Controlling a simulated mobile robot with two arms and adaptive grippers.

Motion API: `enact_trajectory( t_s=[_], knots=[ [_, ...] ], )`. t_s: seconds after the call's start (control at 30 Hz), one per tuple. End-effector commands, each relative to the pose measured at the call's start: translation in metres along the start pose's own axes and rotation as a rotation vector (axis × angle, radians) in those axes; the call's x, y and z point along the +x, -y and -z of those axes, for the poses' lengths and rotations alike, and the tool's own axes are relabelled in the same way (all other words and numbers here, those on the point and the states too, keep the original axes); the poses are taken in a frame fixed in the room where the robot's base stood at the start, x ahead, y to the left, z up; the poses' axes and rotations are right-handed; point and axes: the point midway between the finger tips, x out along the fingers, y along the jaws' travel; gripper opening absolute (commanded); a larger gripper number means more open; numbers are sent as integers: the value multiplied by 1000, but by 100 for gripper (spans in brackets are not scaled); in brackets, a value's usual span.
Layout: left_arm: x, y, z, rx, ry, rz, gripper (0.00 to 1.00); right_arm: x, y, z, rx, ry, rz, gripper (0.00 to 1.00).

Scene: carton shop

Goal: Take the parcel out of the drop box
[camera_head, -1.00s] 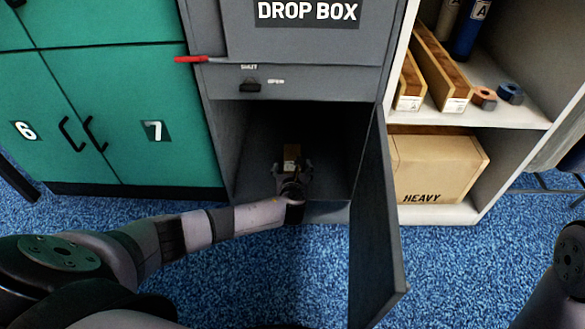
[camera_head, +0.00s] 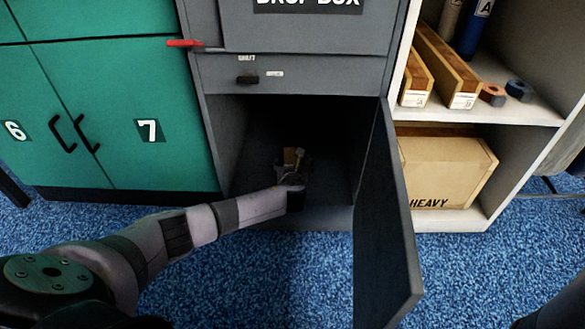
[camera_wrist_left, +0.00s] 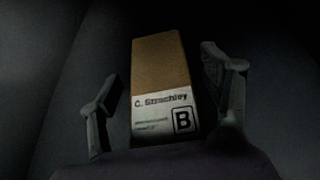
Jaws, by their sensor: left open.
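The drop box (camera_head: 300,73) is a grey cabinet with its lower compartment open and its dark door (camera_head: 383,230) swung out to the right. The parcel (camera_head: 289,155), a small brown box, is in the dark compartment. In the left wrist view the parcel (camera_wrist_left: 160,65) has a white label reading "C. Strachley" and a boxed "B". My left gripper (camera_head: 292,168) is inside the compartment at the parcel's near end. In the left wrist view its open fingers (camera_wrist_left: 165,100) are on either side of the parcel, with gaps on both sides. My right gripper is out of view.
Green lockers (camera_head: 110,100) numbered 6 and 7 stand to the left. A white shelf (camera_head: 500,108) on the right holds long cartons, tape rolls and a large "HEAVY" box (camera_head: 447,170). The open door bounds the right of the opening. Blue carpet (camera_head: 270,270) lies in front.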

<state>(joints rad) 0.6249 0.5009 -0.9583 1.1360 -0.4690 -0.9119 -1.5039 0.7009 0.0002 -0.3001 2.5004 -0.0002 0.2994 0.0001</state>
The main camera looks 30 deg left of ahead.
Motion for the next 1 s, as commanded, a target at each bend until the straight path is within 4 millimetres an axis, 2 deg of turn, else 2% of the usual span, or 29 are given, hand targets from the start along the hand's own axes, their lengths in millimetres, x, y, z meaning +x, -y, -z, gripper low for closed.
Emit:
enact_trajectory(
  t_s=[0.07,0.9,1.0],
  knots=[
    [0,0,0,0,0,0,70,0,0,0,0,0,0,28],
    [0,0,0,0,0,0,14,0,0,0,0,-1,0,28],
    [0,0,0,0,1,1,13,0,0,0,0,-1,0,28]
  ],
)
